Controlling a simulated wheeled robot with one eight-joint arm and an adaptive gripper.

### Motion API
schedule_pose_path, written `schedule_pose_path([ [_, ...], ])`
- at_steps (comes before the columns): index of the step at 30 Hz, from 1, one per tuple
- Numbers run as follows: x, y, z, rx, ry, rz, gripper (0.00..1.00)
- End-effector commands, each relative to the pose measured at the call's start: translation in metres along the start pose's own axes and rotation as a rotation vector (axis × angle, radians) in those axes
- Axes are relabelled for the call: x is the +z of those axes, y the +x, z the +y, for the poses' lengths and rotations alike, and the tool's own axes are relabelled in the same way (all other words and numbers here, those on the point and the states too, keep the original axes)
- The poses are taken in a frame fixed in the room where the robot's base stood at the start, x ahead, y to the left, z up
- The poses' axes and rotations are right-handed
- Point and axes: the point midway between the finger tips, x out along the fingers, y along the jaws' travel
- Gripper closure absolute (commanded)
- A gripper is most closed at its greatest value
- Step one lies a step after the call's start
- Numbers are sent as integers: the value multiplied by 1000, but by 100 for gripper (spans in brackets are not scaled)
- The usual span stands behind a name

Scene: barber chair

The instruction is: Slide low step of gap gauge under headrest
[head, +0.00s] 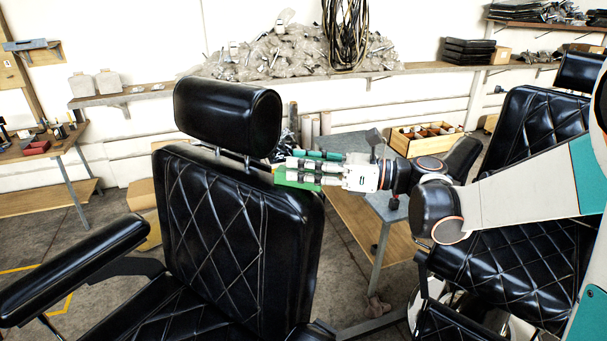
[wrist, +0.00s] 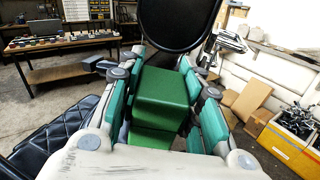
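The black padded headrest (head: 225,115) stands on thin metal posts above the quilted chair back (head: 235,235), with a narrow gap between them. My gripper (head: 300,170) is at the right end of that gap, close to the top right corner of the back. It is shut on the green stepped gap gauge (head: 283,177). In the wrist view the gauge (wrist: 162,98) sits between the teal finger pads, with a taller block and a lower step. The headrest (wrist: 175,22) shows just beyond it. Whether the gauge touches the chair is unclear.
The chair's armrest (head: 85,270) reaches out at left. A grey table (head: 355,143) stands behind my gripper, with a wooden crate (head: 425,140) beyond it. A second black chair (head: 540,125) is at right. A wall shelf (head: 140,95) runs along the back.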

Motion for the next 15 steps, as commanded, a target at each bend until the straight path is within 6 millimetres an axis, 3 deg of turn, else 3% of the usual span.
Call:
schedule_pose_path([
  [15,8,0,2,0,0,0,96],
])
